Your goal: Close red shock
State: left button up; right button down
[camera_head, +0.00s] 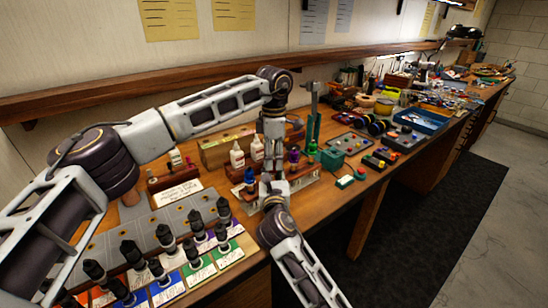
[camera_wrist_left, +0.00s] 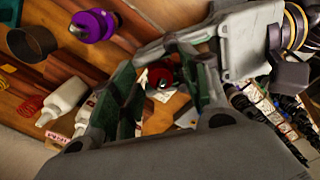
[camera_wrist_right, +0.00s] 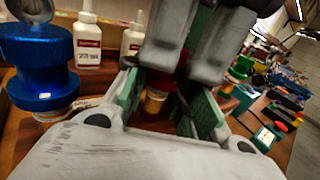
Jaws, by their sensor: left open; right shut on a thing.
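The red shock shows as a round red top (camera_wrist_left: 160,74) between the fingers of my left gripper (camera_wrist_left: 160,92) in the left wrist view. In the right wrist view its red and amber body (camera_wrist_right: 153,103) stands between the green pads of my right gripper (camera_wrist_right: 158,112), which is shut on it. My left gripper is open and comes down from above, around or just over the shock's top; contact cannot be told. In the head view both grippers meet over the wooden stand and hide the red shock. The blue shock (camera_head: 249,182) stands just left of them.
White bottles (camera_head: 237,155) stand behind. A tray of black-capped bottles (camera_head: 158,272) lies front left.

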pick_arm(q)
jog(key=shift+a+r, duration=0.1)
notch_tip(320, 180, up, 12)
pick_arm(e)
jog(key=shift+d, duration=0.1)
dwell(0.8)
jog(key=c, duration=1.1)
grip_release()
jog(key=shift+s, duration=0.1)
jog(key=shift+s+d, duration=0.15)
jog(key=shift+s, duration=2.8)
jog(key=shift+s+d, duration=0.1)
jog(key=shift+s, duration=2.8)
pick_arm(q)
jog(key=shift+f, duration=0.2)
pick_arm(e)
jog(key=shift+s+f, duration=0.1)
